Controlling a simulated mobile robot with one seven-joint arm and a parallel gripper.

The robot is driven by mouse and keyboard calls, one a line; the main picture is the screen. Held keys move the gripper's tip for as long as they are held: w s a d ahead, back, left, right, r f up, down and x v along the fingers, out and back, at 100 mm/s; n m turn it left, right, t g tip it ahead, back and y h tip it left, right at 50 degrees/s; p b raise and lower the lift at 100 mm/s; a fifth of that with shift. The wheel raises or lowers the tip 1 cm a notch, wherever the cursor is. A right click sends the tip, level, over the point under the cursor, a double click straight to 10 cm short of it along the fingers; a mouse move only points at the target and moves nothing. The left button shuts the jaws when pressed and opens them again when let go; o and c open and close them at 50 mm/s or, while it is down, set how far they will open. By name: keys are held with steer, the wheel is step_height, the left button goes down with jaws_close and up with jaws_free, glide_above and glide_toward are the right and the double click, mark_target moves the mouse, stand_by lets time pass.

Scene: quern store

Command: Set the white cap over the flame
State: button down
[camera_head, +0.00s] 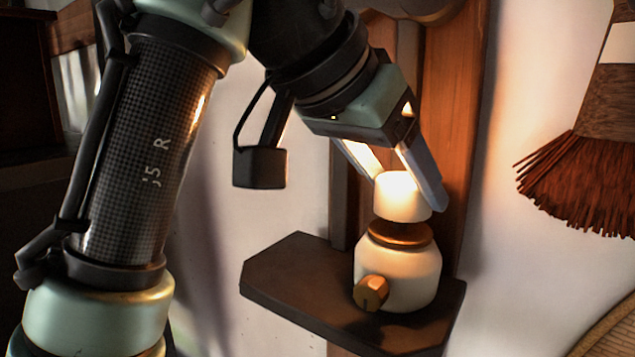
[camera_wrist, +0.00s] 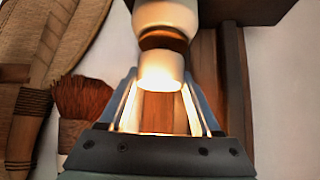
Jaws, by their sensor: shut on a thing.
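The white cap (camera_head: 403,199) is a short cylinder, brightly lit on its upper part. My gripper (camera_head: 408,188) is shut on it from above, with one finger at each side. In the wrist view the cap (camera_wrist: 160,71) sits between the fingertips (camera_wrist: 160,88). Directly below it is a round cream lamp (camera_head: 398,271) with a brass collar (camera_head: 401,235) and a brass knob (camera_head: 370,292). The cap looks upright and very close above the collar; I cannot tell whether they touch. No flame shows itself, only a warm glow.
The lamp stands on a dark wall shelf (camera_head: 290,285) fixed to a wooden post (camera_head: 462,150). A reddish-brown brush (camera_head: 580,185) hangs on the white wall at the right. A woven thing (camera_wrist: 75,45) shows at the left of the wrist view. The shelf's left part is bare.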

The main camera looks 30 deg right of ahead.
steer(key=shift+w+d+f+p, duration=0.1)
steer(key=shift+d+f+p, duration=0.05)
steer(key=shift+f+p, duration=0.45)
steer(key=shift+f, duration=0.2)
steer(key=shift+f, duration=0.2)
steer(key=shift+c, duration=0.4)
jaws_free()
steer(key=shift+r, duration=0.15)
